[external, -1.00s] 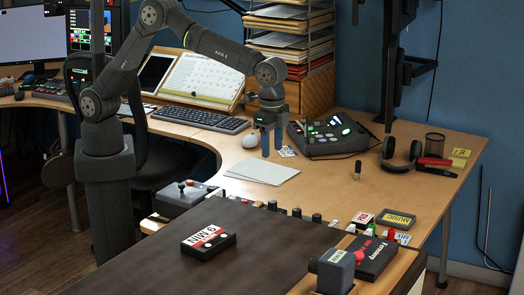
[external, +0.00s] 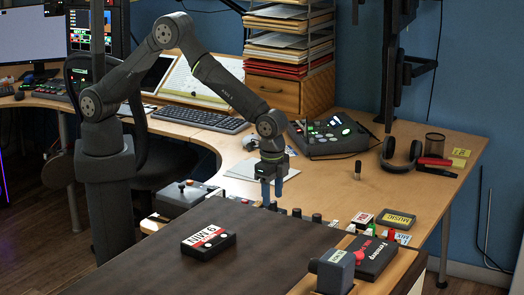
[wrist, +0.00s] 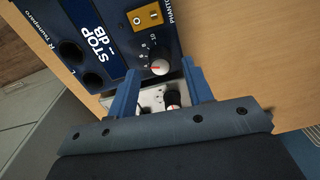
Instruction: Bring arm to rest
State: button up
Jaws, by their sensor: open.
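My arm reaches from its post on the left over the desk in the external view. My gripper (external: 272,190) points down with its blue fingers apart and nothing seen held. It hangs near the back edge of the dark tabletop (external: 150,272), beside the row of small dark knobs. In the wrist view, my gripper (wrist: 160,70) shows two blue fingers spread apart. A dark blue box (wrist: 95,50) lettered "STOP" and "PHANTOM" lies beyond them. A small metal box with a black knob (wrist: 173,98) shows between the fingers; whether they touch it I cannot tell.
A black cassette-like box (external: 208,242) with a white and red label lies on the dark top. A joystick box (external: 182,197), a grey sheet (external: 262,170), a console (external: 328,136), headphones (external: 401,153) and a paper rack (external: 290,50) stand around. Dark top left of the cassette is clear.

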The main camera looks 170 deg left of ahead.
jog(key=shift+f, duration=1.35)
notch_tip(320, 180, up, 18)
notch_tip(320, 180, down, 18)
jog(key=shift+r, duration=0.25)
jog(key=shift+f, duration=0.3)
jog(key=n, duration=0.6)
notch_tip(320, 180, up, 15)
jog(key=shift+w+r, duration=0.15)
jog(key=shift+w, duration=0.05)
